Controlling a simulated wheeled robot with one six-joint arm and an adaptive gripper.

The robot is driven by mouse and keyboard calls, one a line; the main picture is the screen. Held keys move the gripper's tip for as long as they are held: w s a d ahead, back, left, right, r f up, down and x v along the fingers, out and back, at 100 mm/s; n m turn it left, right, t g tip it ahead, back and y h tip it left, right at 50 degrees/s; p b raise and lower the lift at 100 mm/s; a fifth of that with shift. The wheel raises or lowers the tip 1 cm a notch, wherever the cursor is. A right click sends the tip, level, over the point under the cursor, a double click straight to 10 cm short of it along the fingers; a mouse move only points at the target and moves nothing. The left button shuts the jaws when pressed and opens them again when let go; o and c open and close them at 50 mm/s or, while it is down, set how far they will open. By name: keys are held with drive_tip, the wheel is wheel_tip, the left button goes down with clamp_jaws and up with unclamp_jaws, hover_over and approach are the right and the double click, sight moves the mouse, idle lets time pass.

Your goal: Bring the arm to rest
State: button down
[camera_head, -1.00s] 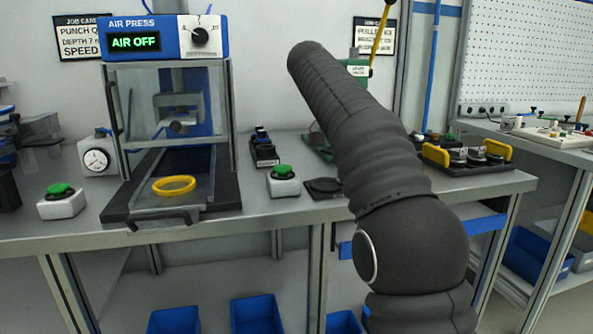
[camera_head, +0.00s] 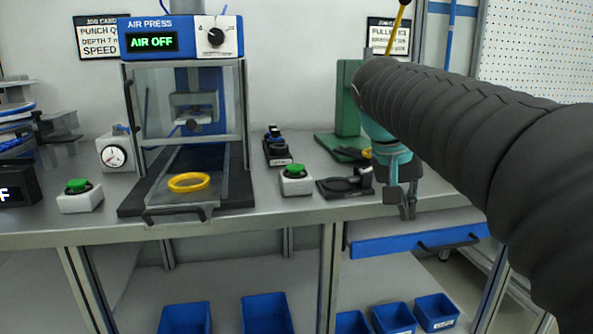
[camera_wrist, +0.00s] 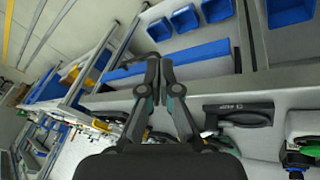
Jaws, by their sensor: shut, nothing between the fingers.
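My arm, in a dark ribbed sleeve, reaches in from the right of the head view. My gripper (camera_head: 408,211) hangs at its end, pointing down in front of the bench's front edge, above and before the blue drawer (camera_head: 415,242). In the wrist view my gripper (camera_wrist: 158,66) has its fingertips together with nothing between them. The fingers look clear of the bench (camera_wrist: 250,88), though the exact gap is hard to tell.
The air press (camera_head: 180,40) reads AIR OFF, with a yellow ring (camera_head: 188,182) on its tray. Green-button boxes (camera_head: 295,180) (camera_head: 79,196), a black fixture (camera_head: 343,186) and a green press stand (camera_head: 347,105) are on the bench. Blue bins (camera_head: 267,314) lie below.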

drive_tip(key=s+a+f+n+t+y, duration=0.3)
drive_tip(key=s+f+y, duration=0.1)
drive_tip(key=s+f, duration=1.4)
drive_tip(key=shift+f+n, duration=0.3)
drive_tip(key=shift+n, duration=0.1)
drive_tip(key=shift+a, duration=0.1)
